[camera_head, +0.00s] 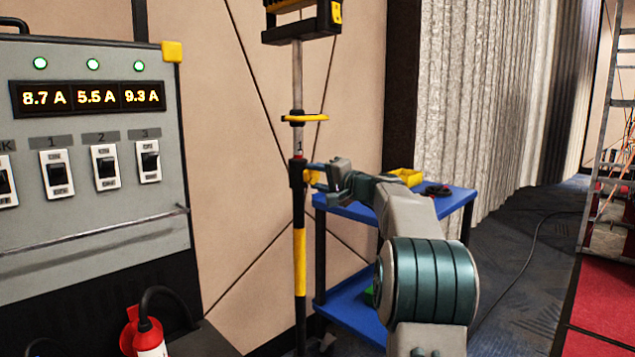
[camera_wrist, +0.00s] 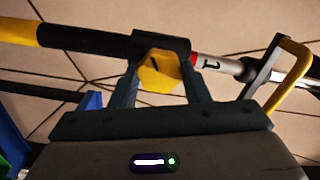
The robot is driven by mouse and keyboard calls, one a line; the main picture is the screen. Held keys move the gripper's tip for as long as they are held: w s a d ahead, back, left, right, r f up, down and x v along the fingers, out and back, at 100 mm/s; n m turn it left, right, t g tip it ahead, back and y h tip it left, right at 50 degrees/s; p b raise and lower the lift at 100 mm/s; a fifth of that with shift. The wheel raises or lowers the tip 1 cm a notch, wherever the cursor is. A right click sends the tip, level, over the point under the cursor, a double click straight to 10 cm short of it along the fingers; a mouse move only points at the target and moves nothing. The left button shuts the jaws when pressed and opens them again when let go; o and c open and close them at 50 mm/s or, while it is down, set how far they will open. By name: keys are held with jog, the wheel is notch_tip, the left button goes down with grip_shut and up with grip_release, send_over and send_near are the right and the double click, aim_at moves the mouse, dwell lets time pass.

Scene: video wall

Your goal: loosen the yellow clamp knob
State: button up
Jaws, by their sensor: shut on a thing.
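The yellow clamp knob (camera_wrist: 158,72) sits on the black collar (camera_wrist: 108,40) of a stand pole. In the wrist view my gripper (camera_wrist: 160,78) has one finger on each side of the knob, shut on it. A dark line marks the knob's face. In the head view the knob (camera_head: 312,177) shows only partly, with my gripper (camera_head: 318,176) reaching it from the right. The pole (camera_head: 298,130) stands upright, silver above the collar and yellow and black below. A red band and the number 1 show just above the collar.
A yellow handle (camera_head: 304,118) crosses the pole above the collar. A blue cart (camera_head: 455,197) stands behind my arm, carrying a yellow bin (camera_head: 405,177). A grey switch panel (camera_head: 90,215) is at left, above a red fire extinguisher (camera_head: 143,335).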

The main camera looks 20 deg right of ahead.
jog(key=o, duration=1)
jog(key=v, duration=1.4)
jog(key=shift+p, duration=0.3)
jog(key=shift+w, duration=0.1)
